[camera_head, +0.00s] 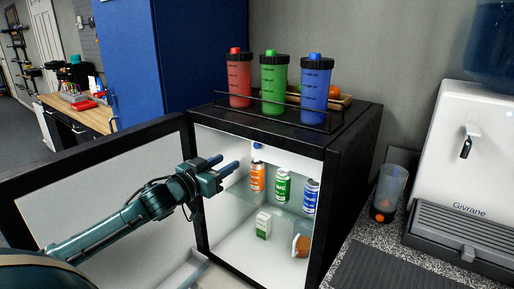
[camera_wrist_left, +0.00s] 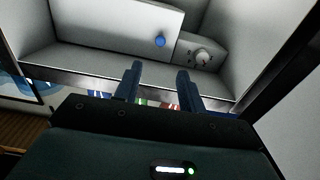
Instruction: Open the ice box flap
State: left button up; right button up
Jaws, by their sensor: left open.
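The ice box flap (camera_wrist_left: 105,22) is a white panel with a blue knob (camera_wrist_left: 159,41), shown at the top of the left wrist view. It looks shut. In the head view the blue knob (camera_head: 257,146) shows just under the top of the open fridge, and most of the flap is hidden by the fridge's top frame. My left gripper (camera_head: 226,166) is at the fridge opening, left of the knob and a little lower. Its two blue fingers (camera_wrist_left: 158,84) are apart with nothing between them, and they do not touch the knob. My right gripper is not in view.
The fridge door (camera_head: 110,175) stands open at left, behind my left arm. A glass shelf (camera_head: 285,200) holds several cans; a carton (camera_head: 263,224) stands below. A dial (camera_wrist_left: 202,57) is beside the flap. Shaker bottles (camera_head: 273,80) stand on top.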

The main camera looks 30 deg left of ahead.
aim_at(255, 145)
pick_arm(q)
jog(key=w, duration=0.4)
jog(key=w+p, duration=0.1)
jog(key=w, duration=0.3)
jog(key=w+d, duration=0.1)
jog(key=w, duration=0.3)
jog(key=shift+w+p, duration=0.1)
jog(key=shift+p, duration=0.2)
grip_shut()
